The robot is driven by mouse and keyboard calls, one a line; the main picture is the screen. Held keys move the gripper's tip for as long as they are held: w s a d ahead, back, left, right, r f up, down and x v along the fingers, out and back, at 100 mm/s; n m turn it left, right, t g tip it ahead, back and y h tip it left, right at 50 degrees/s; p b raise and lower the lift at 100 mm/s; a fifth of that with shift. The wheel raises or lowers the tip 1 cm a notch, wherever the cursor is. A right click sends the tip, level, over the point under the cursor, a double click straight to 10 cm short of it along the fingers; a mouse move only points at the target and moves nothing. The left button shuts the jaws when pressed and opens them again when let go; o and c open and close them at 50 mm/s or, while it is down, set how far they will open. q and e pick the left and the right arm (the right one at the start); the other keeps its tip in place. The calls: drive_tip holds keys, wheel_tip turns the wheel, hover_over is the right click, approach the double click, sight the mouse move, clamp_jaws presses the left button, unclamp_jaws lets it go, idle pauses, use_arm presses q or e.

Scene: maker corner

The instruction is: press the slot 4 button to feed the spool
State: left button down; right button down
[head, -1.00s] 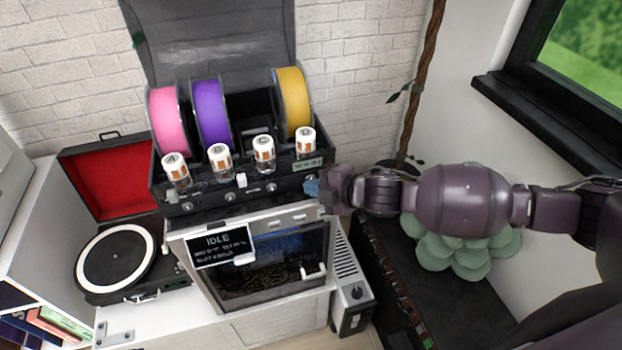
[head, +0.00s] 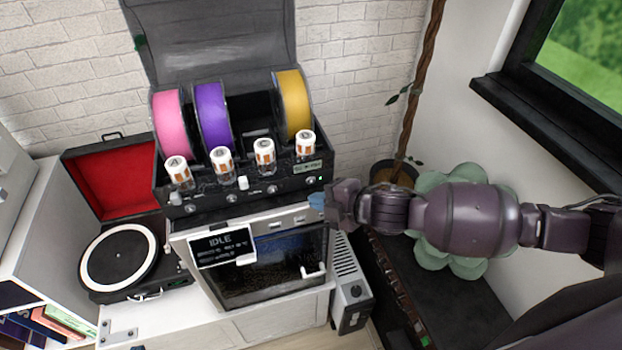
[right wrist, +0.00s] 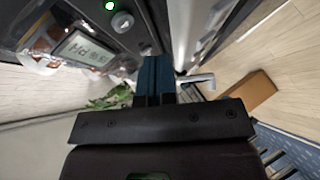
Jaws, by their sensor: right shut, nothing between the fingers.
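The black feeder box (head: 258,207) holds a pink spool (head: 168,125), a purple spool (head: 213,115) and, at the right end, a yellow spool (head: 293,104). Round silver buttons line its front. The rightmost, the slot 4 button (head: 310,181), shows beside a small lit green light; it also shows in the right wrist view (right wrist: 122,21). My right gripper (head: 317,202) is shut and empty, its blue fingertips just below and right of that button, apart from it. In the right wrist view the fingers (right wrist: 153,75) point toward the box front. My left gripper is out of view.
White-capped jars (head: 264,150) stand along the box's front. Below is a printer with an IDLE screen (head: 222,246). A record player (head: 120,262) stands left. A potted plant (head: 390,178) and green cushion-like leaves (head: 455,258) are near my right arm.

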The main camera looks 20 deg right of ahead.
drive_tip(key=s+p, duration=0.1)
drive_tip(key=s, duration=0.2)
drive_tip(key=shift+s, duration=0.35)
idle(0.8)
